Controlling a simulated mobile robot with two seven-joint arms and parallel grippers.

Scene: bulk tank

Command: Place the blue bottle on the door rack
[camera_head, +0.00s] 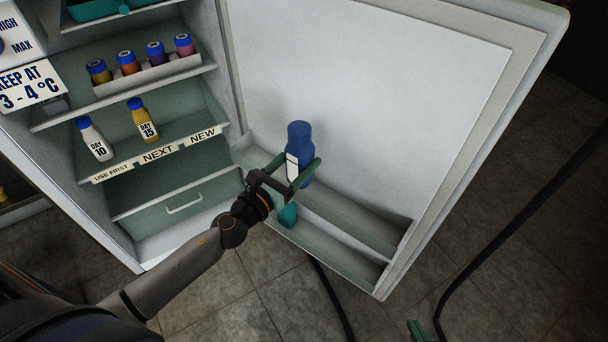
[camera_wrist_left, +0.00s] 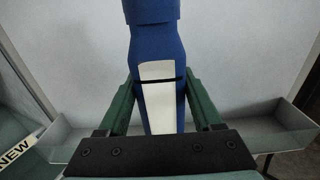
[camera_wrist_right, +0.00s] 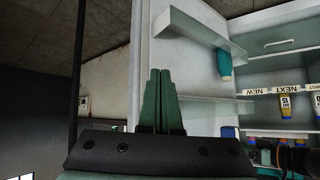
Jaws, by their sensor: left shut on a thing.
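The blue bottle (camera_head: 299,142) with a white label is upright between the green fingers of my left gripper (camera_head: 290,180). In the left wrist view the bottle (camera_wrist_left: 158,55) has a finger on each side, and the gripper (camera_wrist_left: 162,95) is shut on it. The bottle is at the upper door rack (camera_head: 360,224), by its left part. Its base is hidden, so I cannot tell whether it touches the rack. My right gripper (camera_wrist_right: 160,75) is shut and empty. In the head view, only a bit of it (camera_head: 418,330) shows at the bottom edge.
A teal object (camera_head: 288,214) is in the lower door rack (camera_head: 335,261). The right part of both racks is clear. The open fridge holds a white bottle (camera_head: 94,138), a yellow bottle (camera_head: 142,120) and a tray (camera_head: 148,76) of small jars. A dark hose (camera_head: 500,222) crosses the right side.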

